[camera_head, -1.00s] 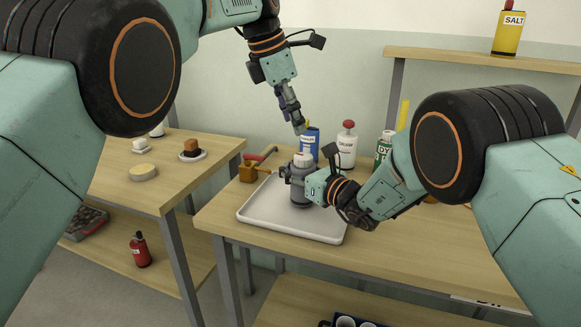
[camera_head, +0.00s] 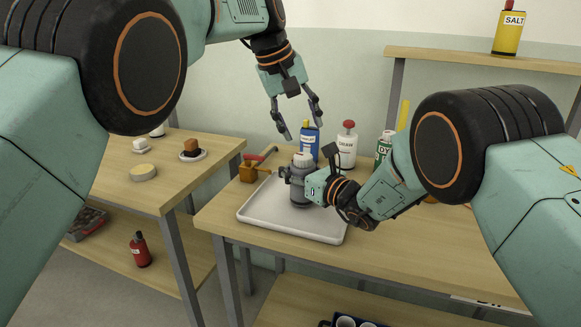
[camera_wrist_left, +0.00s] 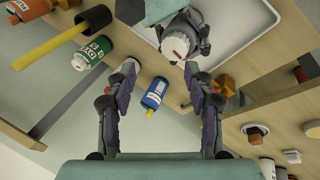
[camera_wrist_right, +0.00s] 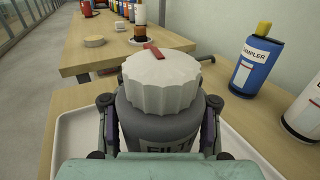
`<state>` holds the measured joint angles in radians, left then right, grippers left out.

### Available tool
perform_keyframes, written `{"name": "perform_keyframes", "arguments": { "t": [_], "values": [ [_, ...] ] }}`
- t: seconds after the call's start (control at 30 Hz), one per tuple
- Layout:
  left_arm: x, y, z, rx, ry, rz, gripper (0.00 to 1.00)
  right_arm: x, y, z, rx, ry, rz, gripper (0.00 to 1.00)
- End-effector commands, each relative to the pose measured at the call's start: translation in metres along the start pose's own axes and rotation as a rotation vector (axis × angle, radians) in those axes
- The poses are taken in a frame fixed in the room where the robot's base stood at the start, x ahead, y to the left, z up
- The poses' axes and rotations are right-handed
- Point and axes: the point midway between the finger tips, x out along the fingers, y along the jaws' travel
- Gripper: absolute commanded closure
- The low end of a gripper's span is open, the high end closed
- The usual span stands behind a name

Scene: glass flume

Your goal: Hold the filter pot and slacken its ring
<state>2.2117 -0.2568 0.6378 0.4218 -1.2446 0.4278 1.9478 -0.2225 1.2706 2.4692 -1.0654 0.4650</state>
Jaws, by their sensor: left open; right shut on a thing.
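The filter pot (camera_head: 299,193) is a grey upright pot standing on a white tray (camera_head: 262,225). Its ring (camera_wrist_right: 163,85) is a white ribbed cap with a red mark on top, seated on the pot; it also shows in the left wrist view (camera_wrist_left: 175,45). My right gripper (camera_head: 298,182) is shut on the pot's grey body, below the ring, with one finger on each side in the right wrist view. My left gripper (camera_head: 303,131) is open and empty above the ring, fingers pointing down and not touching it. The pot's label is partly hidden.
A blue sampler bottle (camera_head: 311,138) stands close behind the pot. A white bottle with a red cap (camera_head: 347,150) and a green dye bottle (camera_head: 384,148) stand to its right. The front of the tray is clear.

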Motion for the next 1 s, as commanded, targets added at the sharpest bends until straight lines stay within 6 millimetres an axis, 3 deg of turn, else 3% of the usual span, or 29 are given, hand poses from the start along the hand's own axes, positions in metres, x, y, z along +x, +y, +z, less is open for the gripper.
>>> {"name": "perform_keyframes", "arguments": {
  "t": [0.6,0.8,1.0],
  "values": [
    [0.006,0.003,-0.007,0.954,0.043,0.008,0.47,0.0,0.0,0.0,0.0,0.0,0.0,1.0],
    [0.006,0.003,-0.007,1.092,0.048,0.004,0.47,0.0,0.0,0.0,0.0,0.0,0.0,1.0],
    [0.016,-0.001,-0.005,1.113,0.045,0.004,0.47,0.0,0.0,0.0,0.0,0.0,0.0,1.0]
  ]
}}
